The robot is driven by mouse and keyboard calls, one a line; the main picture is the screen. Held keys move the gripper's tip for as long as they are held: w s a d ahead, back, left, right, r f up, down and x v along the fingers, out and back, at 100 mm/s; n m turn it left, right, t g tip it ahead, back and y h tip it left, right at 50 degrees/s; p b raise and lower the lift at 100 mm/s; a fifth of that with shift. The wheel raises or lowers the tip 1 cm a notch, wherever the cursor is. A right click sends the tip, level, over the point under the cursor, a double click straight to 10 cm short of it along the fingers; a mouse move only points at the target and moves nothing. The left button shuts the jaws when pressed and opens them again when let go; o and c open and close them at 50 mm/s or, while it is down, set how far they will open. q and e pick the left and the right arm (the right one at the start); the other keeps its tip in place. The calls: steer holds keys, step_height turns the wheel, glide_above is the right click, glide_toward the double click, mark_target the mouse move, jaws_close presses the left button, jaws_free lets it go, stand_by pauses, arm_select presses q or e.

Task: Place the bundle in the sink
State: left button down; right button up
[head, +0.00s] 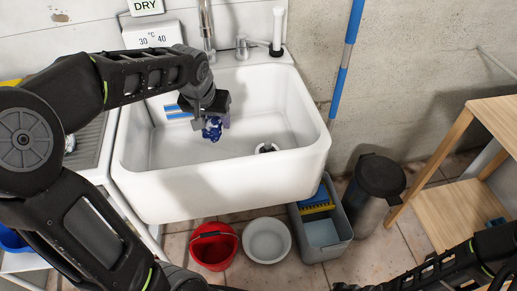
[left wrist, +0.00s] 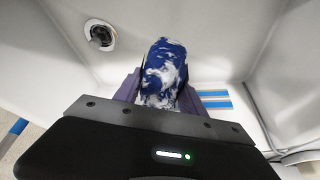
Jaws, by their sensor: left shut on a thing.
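The bundle (head: 212,130) is a blue and white mottled roll. My left gripper (head: 217,118) is shut on it over the inside of the white sink (head: 215,197). In the left wrist view the bundle (left wrist: 163,72) sticks out between the purple-grey fingers of the gripper (left wrist: 160,90). I cannot tell whether the bundle touches the basin floor. The drain (head: 266,147) is to the right of the bundle and also shows in the left wrist view (left wrist: 100,35). My right arm enters at the lower right of the head view, and its gripper is not clearly visible.
A tap (head: 207,35) stands behind the sink. Below it on the floor are a red bucket (head: 213,246), a white bowl (head: 266,241) and a grey crate (head: 325,239). A dark bin (head: 374,190) and wooden shelf (head: 455,180) stand to the right. The sink's right part is clear.

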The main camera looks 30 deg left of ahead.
arm_select(q)
steer(key=shift+w+d, duration=0.3)
steer(key=shift+w, duration=0.25)
steer(key=shift+w+r, duration=0.1)
steer(key=shift+w, duration=0.05)
steer(key=shift+a, duration=0.2)
steer(key=shift+f+b, duration=0.5)
steer(key=shift+f, duration=2.65)
steer(key=shift+f+b, duration=0.3)
steer(key=shift+f, duration=1.55)
